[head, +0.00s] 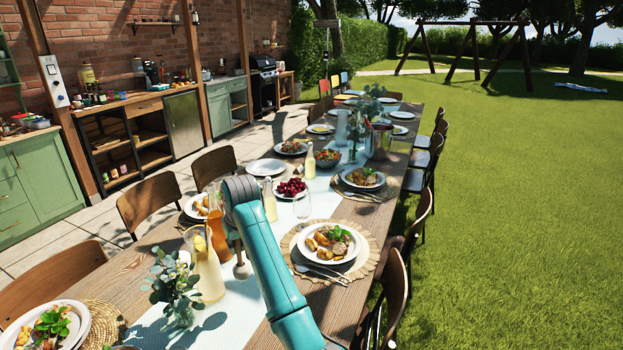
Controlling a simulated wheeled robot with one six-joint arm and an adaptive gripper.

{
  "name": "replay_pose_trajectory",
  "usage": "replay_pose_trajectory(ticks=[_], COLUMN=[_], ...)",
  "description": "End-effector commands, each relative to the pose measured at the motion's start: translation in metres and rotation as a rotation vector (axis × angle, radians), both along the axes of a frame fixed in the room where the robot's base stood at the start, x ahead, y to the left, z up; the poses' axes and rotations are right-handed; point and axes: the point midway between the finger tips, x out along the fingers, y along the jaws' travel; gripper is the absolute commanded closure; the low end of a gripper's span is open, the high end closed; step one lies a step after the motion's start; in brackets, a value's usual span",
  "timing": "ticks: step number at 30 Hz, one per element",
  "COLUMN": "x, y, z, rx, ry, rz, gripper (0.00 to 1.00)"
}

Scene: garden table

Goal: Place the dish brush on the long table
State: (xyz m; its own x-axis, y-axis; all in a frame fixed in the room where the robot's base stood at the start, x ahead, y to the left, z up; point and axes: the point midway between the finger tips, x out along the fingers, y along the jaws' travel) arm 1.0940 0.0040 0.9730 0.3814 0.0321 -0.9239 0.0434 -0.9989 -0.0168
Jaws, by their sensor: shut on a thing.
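The long table (133,276) runs from the front left of the head view far back to the upper middle, set for a meal. My teal arm rises from the bottom over the table and bends near its upper end. I cannot make out my gripper's fingers; the arm hides that region. A small grey stalk with a pale, rounded end (243,270) shows just left of the arm, above or against the table runner. I cannot tell whether it is the dish brush, and no other dish brush can be made out.
A tall pitcher (206,268) and a vase of leaves (177,290) stand to the left. Chairs line both sides. Bare wood (322,300) shows near the right front edge.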

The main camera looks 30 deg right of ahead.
Motion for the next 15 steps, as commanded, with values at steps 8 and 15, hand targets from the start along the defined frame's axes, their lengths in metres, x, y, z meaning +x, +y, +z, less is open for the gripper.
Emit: replay_pose_trajectory(ticks=[8, 15], x=[0.000, 0.000], y=[0.000, 0.000], z=[-0.014, -0.048], rx=[0.000, 0.000], ry=[0.001, 0.000], rz=[0.000, 0.000], gripper=[1.00, 1.00])
